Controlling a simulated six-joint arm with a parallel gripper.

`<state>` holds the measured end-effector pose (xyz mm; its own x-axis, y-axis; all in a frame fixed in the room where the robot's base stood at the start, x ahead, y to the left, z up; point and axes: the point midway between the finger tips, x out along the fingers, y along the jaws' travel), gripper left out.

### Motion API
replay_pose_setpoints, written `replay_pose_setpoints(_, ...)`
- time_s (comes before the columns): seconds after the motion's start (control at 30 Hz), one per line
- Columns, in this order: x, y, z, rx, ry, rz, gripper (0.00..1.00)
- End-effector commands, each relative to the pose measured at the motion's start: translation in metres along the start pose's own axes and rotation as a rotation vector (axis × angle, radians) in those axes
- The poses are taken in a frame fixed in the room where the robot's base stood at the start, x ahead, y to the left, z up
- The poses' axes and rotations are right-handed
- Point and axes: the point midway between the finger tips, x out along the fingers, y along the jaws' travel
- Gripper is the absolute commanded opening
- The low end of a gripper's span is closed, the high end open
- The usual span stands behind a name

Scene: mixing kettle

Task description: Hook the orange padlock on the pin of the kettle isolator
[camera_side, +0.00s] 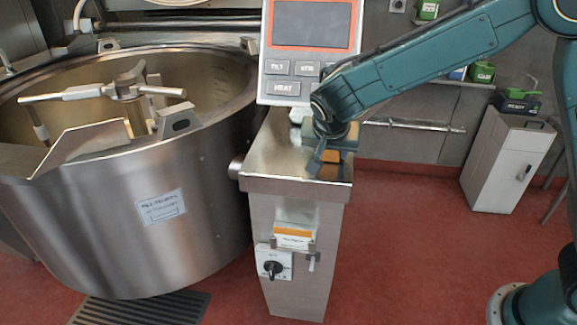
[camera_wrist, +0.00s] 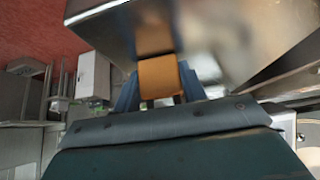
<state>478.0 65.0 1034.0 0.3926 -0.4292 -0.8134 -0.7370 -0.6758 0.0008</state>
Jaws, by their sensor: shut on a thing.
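My gripper (camera_side: 322,166) is over the steel top of the kettle's control pedestal (camera_side: 262,183), pointing down. It is shut on the orange padlock (camera_side: 330,158), which shows as a small orange block at the jaws. In the wrist view the padlock (camera_wrist: 158,78) sits between the blue fingers; its shackle cannot be made out. The kettle isolator (camera_side: 274,263) is a white box with a black rotary knob on the pedestal's front, below and left of my gripper. A small pin (camera_side: 312,261) sticks out to the right of the isolator.
An orange-and-white label (camera_side: 293,238) is above the isolator. The large steel kettle (camera_side: 120,200) with its mixer stands to the left. The control panel (camera_side: 309,50) rises behind the pedestal top. A white cabinet (camera_side: 508,160) stands at the back right. The red floor right of the pedestal is clear.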

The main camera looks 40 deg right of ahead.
Motion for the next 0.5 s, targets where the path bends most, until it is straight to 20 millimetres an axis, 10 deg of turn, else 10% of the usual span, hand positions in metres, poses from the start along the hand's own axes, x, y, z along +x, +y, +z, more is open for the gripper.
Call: replay_pose_setpoints(0.5,-0.023,-0.001,-0.016,0.001,0.001,-0.003,0.19)
